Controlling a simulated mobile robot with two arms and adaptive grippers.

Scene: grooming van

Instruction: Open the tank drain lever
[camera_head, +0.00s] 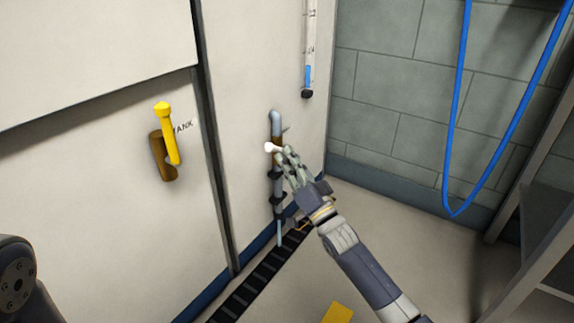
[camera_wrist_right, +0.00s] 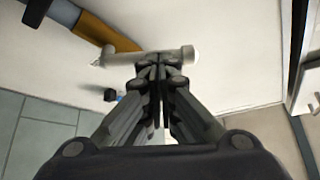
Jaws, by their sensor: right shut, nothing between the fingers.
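A grey vertical pipe (camera_head: 276,125) runs down the white wall panel in the head view. A pale lever (camera_head: 272,148) sticks out from it. In the wrist view the pale lever (camera_wrist_right: 176,56) lies crosswise at the fingertips, joined to a brass-coloured valve body (camera_wrist_right: 105,35) on the pipe. My right gripper (camera_head: 287,153) is shut and empty, its tips (camera_wrist_right: 157,68) at the lever; I cannot tell whether they touch it. A yellow handle (camera_head: 168,135) on a brown cylinder (camera_head: 156,160) is on the left panel beside lettering that reads "TANK". My left gripper is out of view.
A gauge tube (camera_head: 309,70) with blue in it hangs above the pipe. A blue hose (camera_head: 460,120) loops on the grey block wall at right. A shelf frame (camera_head: 520,200) stands at far right. A black slotted strip (camera_head: 262,278) and a yellow piece (camera_head: 337,313) are on the floor.

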